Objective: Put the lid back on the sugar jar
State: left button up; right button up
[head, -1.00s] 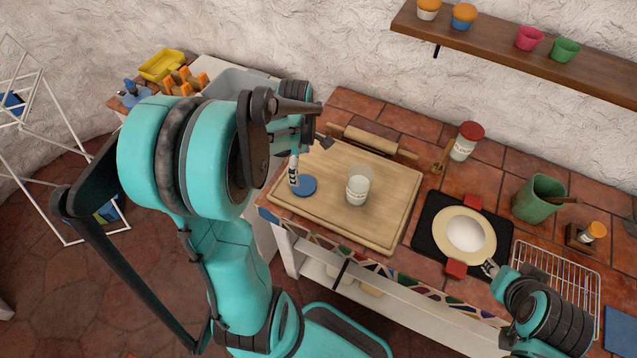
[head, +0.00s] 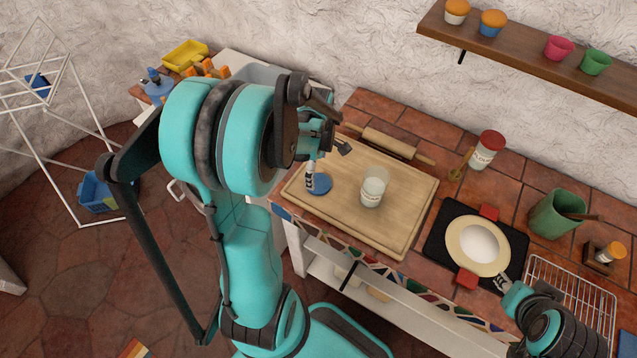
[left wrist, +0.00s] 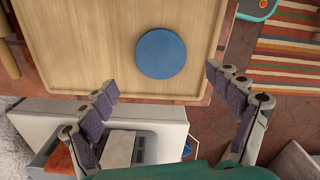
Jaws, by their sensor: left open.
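The blue round lid (head: 321,185) lies flat on the wooden board, left of the sugar jar. It also shows in the left wrist view (left wrist: 160,54). The sugar jar (head: 373,188) is clear glass with pale contents and a label, upright and without a lid on the board. My left gripper (head: 326,162) is open and empty at the lid, one finger at its left edge in the head view. In the left wrist view its fingers (left wrist: 162,84) are wide apart, with the lid ahead between them. My right gripper (head: 502,281) is beside the plate's edge; its jaws are too small to read.
The wooden board (head: 407,229) has a rolling pin (head: 390,143) behind it. A red-lidded jar (head: 488,150), a green pot (head: 556,214) and a plate (head: 452,232) on a black mat stand to the right. A wire rack (head: 571,283) is near my right arm.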

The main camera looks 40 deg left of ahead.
aim_at(318, 183)
pick_arm(q)
jog(key=f+b, duration=0.1)
jog(key=f, duration=0.4)
jog(key=shift+d, duration=0.2)
jog(key=shift+c, duration=0.2)
jog(key=c, duration=0.8)
